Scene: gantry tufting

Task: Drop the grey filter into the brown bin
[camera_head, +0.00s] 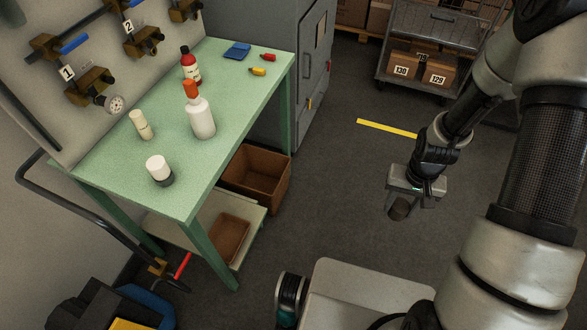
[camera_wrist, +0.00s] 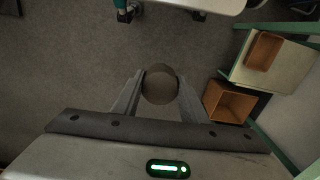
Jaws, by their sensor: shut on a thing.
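My gripper (camera_head: 403,200) hangs over the open floor right of the green table, pointing down. It is shut on the grey filter (camera_head: 398,210), a short dark grey-brown cylinder. In the wrist view, the filter's round end (camera_wrist: 160,85) sits between the two fingers (camera_wrist: 160,98). A larger brown open bin (camera_head: 275,187) stands low at the table's right side; it also shows in the wrist view (camera_wrist: 229,103), right of the filter. A smaller brown box (camera_head: 230,238) sits on the table's lower shelf and shows in the wrist view (camera_wrist: 264,50). The larger bin looks empty.
The green table (camera_head: 125,180) holds bottles, a white-topped jar (camera_head: 159,170) and small items. A grey cabinet (camera_head: 305,80) stands behind it. A cart with boxes (camera_head: 438,70) is at the back. The floor between gripper and table is clear.

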